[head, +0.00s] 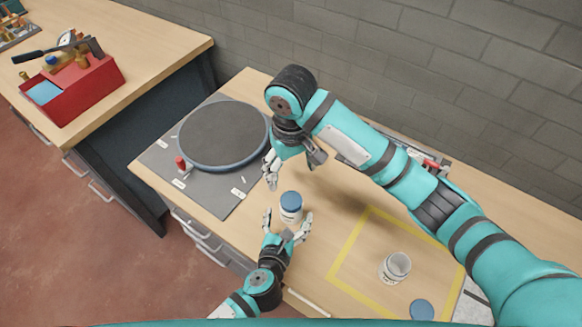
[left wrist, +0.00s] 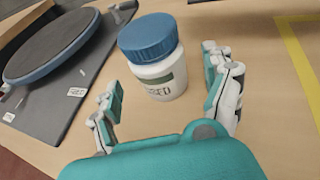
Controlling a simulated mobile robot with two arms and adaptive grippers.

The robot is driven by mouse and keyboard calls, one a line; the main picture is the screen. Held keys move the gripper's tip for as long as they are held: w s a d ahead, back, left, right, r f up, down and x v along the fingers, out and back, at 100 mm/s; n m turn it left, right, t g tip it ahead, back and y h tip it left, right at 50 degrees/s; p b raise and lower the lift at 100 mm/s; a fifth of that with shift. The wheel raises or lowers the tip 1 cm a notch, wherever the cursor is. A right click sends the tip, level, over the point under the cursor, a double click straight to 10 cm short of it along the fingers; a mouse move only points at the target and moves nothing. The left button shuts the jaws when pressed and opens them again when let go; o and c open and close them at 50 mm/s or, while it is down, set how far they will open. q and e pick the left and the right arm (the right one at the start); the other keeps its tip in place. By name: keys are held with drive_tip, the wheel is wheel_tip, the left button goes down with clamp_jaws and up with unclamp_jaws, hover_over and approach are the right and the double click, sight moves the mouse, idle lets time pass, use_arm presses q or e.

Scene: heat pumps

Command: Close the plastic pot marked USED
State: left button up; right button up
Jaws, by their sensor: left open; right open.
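A white plastic pot (head: 291,211) with a blue lid on top stands upright on the wooden bench. In the left wrist view its dark label (left wrist: 160,85) is partly legible and ends in "SED". The blue lid (left wrist: 148,37) sits on its mouth; I cannot tell if it is screwed tight. My left gripper (head: 286,226) is open, with its fingers low on either side of the pot's near side. My right gripper (head: 292,167) is open and empty, above the bench just behind the pot. The left wrist view does not show it.
A round dark turntable (head: 222,134) on a grey plate lies left of the pot. Right, an open white pot (head: 395,267) stands inside a yellow taped outline, with a loose blue lid (head: 421,309) near it. A red toolbox (head: 75,88) is on another bench.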

use_arm(q)
drive_tip(key=v, duration=0.8)
drive_tip(key=shift+f, duration=0.1)
